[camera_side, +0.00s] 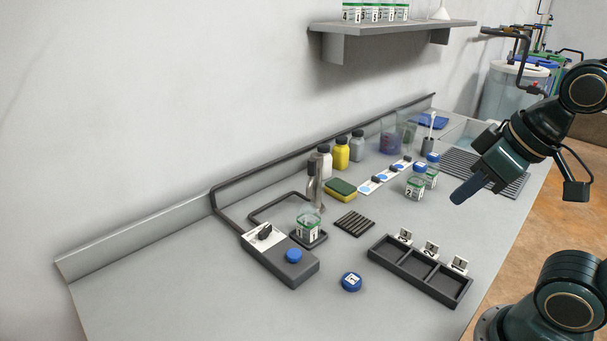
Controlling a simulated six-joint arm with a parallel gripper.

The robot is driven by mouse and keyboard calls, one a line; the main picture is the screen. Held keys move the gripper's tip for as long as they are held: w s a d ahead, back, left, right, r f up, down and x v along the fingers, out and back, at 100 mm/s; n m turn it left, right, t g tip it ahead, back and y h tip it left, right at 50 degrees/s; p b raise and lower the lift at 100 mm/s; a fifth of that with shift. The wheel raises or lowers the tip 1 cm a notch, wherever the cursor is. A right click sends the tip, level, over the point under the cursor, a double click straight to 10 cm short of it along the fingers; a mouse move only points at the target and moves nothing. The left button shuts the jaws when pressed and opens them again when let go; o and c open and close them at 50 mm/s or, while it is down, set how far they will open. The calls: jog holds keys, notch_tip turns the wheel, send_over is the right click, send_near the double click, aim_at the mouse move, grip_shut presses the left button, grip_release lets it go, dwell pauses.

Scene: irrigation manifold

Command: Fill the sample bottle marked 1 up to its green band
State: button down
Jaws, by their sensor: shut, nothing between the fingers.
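The sample bottle marked 1 (309,230) stands upright and uncapped on a small dark pad, below the metal spout (314,187). It is clear with a green band; its liquid level is too small to tell. A dark grey control box (290,268) stands beside it, with a black lever (264,232) on a white plate and a round blue button (294,255). A blue cap (351,282) lies on the bench in front. My gripper (466,192) is shut and empty, in the air at the right, away from bottle and box.
A dark three-compartment rack (415,274) with number tags sits at the front right, empty. Capped bottle 2 (415,187) and another capped bottle (432,171) stand near my gripper. A dark ribbed mat (354,223), sponge (340,190) and several jars stand behind. The front left bench is clear.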

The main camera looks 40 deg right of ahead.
jog(key=shift+w, duration=0.1)
jog(key=m+t+y, duration=0.2)
jog(key=y, duration=0.3)
send_over(299, 254)
notch_tip(299, 254, down, 11)
jog(key=shift+r, duration=0.15)
dwell(0.5)
jog(key=shift+f, duration=4.4)
